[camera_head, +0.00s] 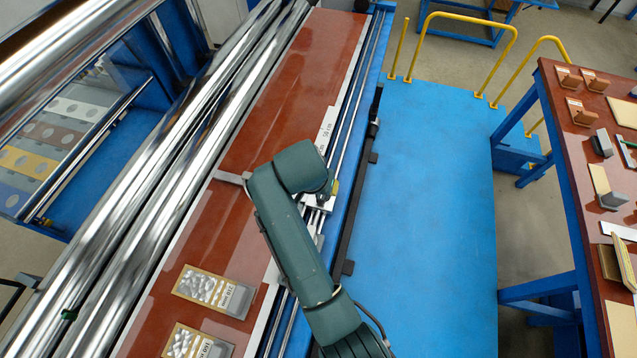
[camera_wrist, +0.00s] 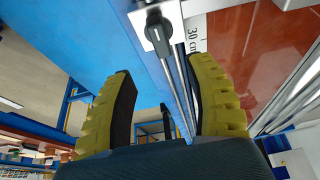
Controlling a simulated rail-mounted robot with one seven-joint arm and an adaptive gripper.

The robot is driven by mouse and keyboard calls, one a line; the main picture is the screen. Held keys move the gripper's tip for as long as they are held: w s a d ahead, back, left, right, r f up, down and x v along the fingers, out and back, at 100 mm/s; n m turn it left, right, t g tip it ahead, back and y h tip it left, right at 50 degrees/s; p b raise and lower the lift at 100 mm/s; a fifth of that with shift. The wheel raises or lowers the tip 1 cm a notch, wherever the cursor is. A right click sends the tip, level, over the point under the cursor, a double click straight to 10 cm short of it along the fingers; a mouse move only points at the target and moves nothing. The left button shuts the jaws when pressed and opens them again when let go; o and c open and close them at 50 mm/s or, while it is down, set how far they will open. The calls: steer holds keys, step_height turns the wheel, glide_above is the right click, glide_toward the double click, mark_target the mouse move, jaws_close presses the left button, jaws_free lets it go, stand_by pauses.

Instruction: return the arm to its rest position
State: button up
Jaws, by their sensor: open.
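My arm, dark green, shows in the head view, bent above the rails beside the red-brown table of the winder (camera_head: 300,70). In the wrist view my gripper (camera_wrist: 165,105) shows two yellow-padded fingers spread wide apart, with nothing between them. In the head view the gripper is mostly hidden behind the arm's end.
Long chrome rollers (camera_head: 190,150) run along the left. Two trays of small pale parts (camera_head: 213,291) (camera_head: 197,343) lie on the red-brown surface. A blue platform (camera_head: 430,200) with yellow handrails (camera_head: 468,18) is clear right of the rails. A workbench (camera_head: 580,170) with several parts stands far right.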

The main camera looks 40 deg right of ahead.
steer(key=shift+r, duration=0.2)
steer(key=shift+a, duration=0.1)
stand_by(0.4)
steer(key=w+a+r+n+t, duration=0.2)
steer(key=w+a+r+t, duration=0.3)
steer(key=a, duration=0.4)
steer(key=w+a+r+n+t+y, duration=0.1)
steer(key=a+r+n+t, duration=0.15)
steer(key=r, duration=0.45)
steer(key=w+a+r+n+t, duration=0.15)
steer(key=a+r+t, duration=0.25)
steer(key=r, duration=0.4)
steer(key=s+a+r+n+t+y, duration=0.1)
steer(key=s+r+n+t, duration=0.2)
steer(key=r, duration=0.4)
steer(key=s+a+r+n+t+y, duration=0.1)
steer(key=s+a+r+t, duration=0.2)
steer(key=r, duration=0.4)
steer(key=s+r+n+t, duration=0.2)
steer(key=s+r+t, duration=0.1)
steer(key=s+r, duration=0.3)
step_height(320, 180, up, 16)
steer(key=w+p, duration=0.1)
steer(key=p, duration=1.4)
